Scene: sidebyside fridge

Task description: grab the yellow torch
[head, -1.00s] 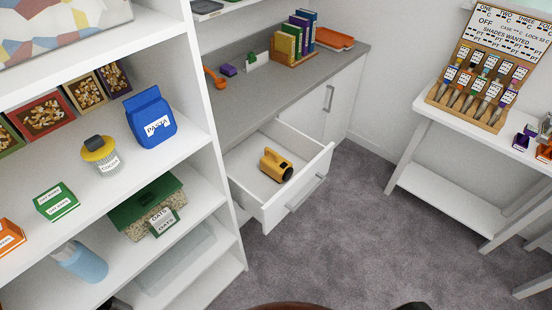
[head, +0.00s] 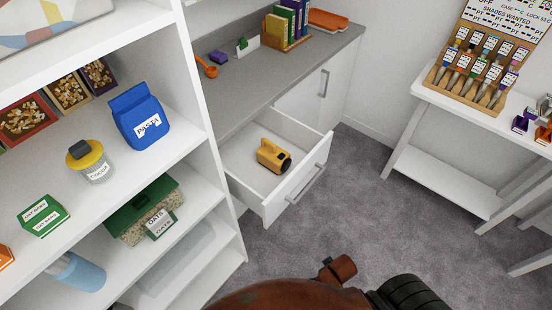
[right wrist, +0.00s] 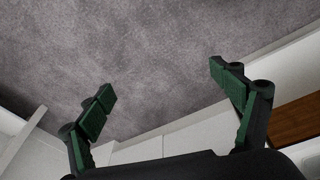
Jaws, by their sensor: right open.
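The yellow torch (head: 273,156) lies on its side in the open white drawer (head: 238,158) below the grey counter in the head view. Its dark lens end points to the lower right. My right gripper (right wrist: 165,85) is open and empty in the right wrist view, with its green-padded fingers wide apart over grey carpet. The torch does not show in the right wrist view. In the head view only brown and black parts of my arm show at the bottom, and no fingers show there. My left gripper is not in view.
A white shelf unit on the left holds a blue pasta bag (head: 140,117), a cocoa jar (head: 90,162) and an oats box (head: 145,208); its upright edge stands close to the drawer. A white table (head: 425,88) with a paint display stands right. Carpet between is clear.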

